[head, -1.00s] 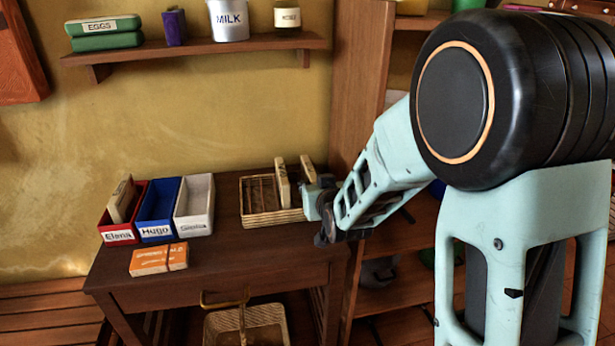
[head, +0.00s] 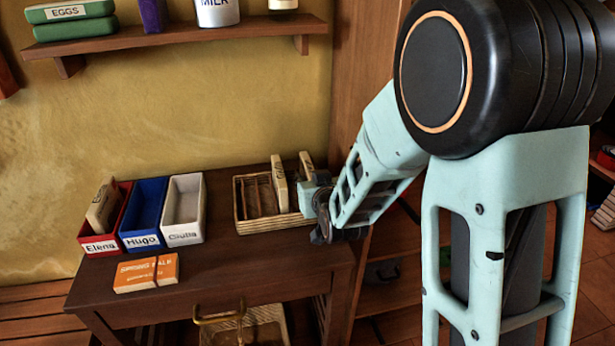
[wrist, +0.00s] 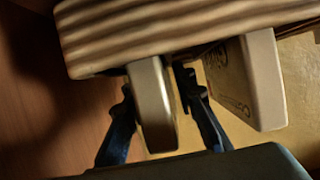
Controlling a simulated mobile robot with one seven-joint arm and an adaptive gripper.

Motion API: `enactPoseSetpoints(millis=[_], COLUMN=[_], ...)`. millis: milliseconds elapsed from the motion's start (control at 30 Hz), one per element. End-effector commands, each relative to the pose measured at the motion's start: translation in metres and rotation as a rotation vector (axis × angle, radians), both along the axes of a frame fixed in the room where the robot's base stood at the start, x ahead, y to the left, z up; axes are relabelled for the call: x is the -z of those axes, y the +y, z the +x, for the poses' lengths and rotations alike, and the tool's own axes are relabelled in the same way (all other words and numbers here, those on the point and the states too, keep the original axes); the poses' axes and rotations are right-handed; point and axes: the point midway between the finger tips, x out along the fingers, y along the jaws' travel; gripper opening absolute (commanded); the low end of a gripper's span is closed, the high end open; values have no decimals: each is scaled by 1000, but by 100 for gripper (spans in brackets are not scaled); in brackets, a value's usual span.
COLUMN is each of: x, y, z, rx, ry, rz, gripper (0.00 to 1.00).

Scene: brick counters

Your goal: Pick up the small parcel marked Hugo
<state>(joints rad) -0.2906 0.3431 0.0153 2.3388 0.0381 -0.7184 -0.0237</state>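Two small beige parcels stand upright at the right side of a wicker basket (head: 272,228) on the dark wooden table: a near-left parcel (head: 279,183) and a far-right parcel (head: 306,162). My gripper (head: 314,199) is at the basket's right end, its fingers largely hidden in the head view. In the wrist view, the open fingers (wrist: 155,85) straddle one parcel (wrist: 153,105), with a narrow gap at the right finger. I cannot read Hugo on either parcel.
Left of the basket stand a red bin Elena (head: 99,245) holding a parcel, an empty blue bin Hugo (head: 142,242) and an empty white bin Giulia (head: 183,234). An orange packet (head: 146,273) lies in front. A wooden upright (head: 362,80) stands close behind my arm.

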Motion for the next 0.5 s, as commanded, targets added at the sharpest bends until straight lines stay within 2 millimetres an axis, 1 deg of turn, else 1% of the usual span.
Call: enactPoseSetpoints(millis=[167,400,500], x=[0,0,0], y=[0,0,0], z=[0,0,0], rx=[0,0,0], ry=[0,0,-1], rz=[0,0,0], gripper=[25,0,0])
